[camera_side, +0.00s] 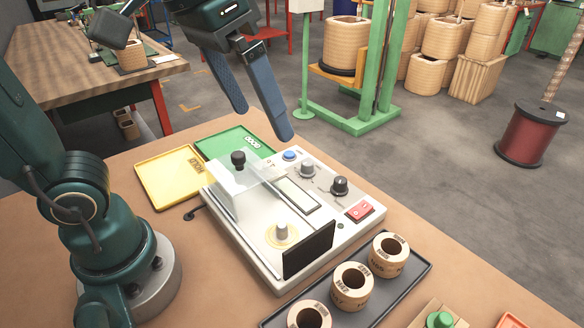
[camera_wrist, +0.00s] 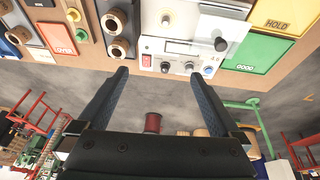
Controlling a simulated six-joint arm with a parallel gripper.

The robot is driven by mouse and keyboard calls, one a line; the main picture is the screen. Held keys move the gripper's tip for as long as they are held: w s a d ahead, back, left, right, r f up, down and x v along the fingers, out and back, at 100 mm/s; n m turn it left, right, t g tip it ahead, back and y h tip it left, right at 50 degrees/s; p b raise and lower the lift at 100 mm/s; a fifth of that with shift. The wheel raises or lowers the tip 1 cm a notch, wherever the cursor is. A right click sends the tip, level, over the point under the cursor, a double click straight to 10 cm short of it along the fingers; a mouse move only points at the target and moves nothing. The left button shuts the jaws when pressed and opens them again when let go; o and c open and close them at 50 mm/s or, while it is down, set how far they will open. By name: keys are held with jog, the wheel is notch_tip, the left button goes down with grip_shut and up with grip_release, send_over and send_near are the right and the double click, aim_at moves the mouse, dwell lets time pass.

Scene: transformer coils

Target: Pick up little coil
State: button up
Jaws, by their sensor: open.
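Three small tan coils with dark round holes stand upright in a dark tray (camera_side: 417,279) at the front right: a far coil (camera_side: 388,254), a middle coil (camera_side: 351,287) and a near coil (camera_side: 309,316) cut by the picture's bottom edge. They look similar in size. In the wrist view, two coils (camera_wrist: 114,20) (camera_wrist: 121,49) show at the upper left, beyond the left finger. My gripper (camera_side: 262,123) is open and empty, in the air above the far side of the bench, well away from the coils. Its spread fingers also show in the wrist view (camera_wrist: 160,74).
A white test device (camera_side: 335,222) with knobs, a clear cover, a dark screen and a peg stands between my arm and the coil tray. A yellow tray (camera_side: 152,195) and a green tray (camera_side: 215,140) lie behind it. A green-knobbed fixture (camera_side: 440,320) sits at the front right.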

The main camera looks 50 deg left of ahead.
jog(key=w+d+g, duration=0.2)
jog(key=w+d, duration=0.2)
jog(key=d, duration=0.2)
jog(key=g, duration=0.2)
send_over(353, 280)
jog(key=s+d, duration=0.1)
jog(key=s, duration=0.1)
notch_tip(353, 280, down, 4)
jog(key=shift+y, duration=0.4)
jog(key=f, duration=1.8)
jog(key=shift+w+a+f, duration=0.1)
jog(key=shift+w+f, duration=0.2)
jog(key=shift+f, duration=0.1)
